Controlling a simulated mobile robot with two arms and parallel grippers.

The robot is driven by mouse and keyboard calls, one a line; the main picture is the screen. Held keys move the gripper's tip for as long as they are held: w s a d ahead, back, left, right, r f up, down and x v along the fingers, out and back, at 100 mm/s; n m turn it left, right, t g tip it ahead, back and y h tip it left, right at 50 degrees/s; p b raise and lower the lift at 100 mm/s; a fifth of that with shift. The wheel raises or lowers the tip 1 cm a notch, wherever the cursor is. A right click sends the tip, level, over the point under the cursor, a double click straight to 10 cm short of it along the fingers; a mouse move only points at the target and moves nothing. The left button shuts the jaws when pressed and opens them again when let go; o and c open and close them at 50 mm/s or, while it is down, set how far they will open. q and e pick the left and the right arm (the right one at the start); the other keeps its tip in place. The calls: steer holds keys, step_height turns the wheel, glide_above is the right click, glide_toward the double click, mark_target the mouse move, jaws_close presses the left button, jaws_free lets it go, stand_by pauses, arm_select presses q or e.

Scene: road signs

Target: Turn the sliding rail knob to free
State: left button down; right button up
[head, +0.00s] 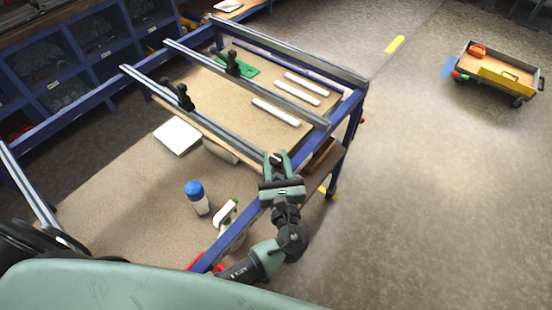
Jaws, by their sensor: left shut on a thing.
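My left gripper (277,157) is at the near right end of the front sliding rail (215,122), with its fingers closed there. The rail knob between its fingers is mostly hidden by the gripper, so I cannot tell which way it is turned. The front rail carries a black clamp (184,97). My right gripper is not in view.
Several white bars (275,112) and a green part (240,66) lie on the board between the rails. A blue-capped bottle (196,197) and a spray bottle (226,212) stand left of my left arm. A cart (498,75) stands far right; floor between is clear.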

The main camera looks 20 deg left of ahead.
mark_target(277, 166)
arm_select(q)
steer(key=c, duration=1)
jaws_free()
steer(key=shift+s+d, duration=0.15)
steer(key=shift+s, duration=0.1)
steer(key=b+v, duration=0.2)
steer(key=v, duration=0.4)
steer(key=shift+s, duration=0.15)
steer(key=shift+s+d, duration=0.25)
steer(key=shift+s, duration=0.15)
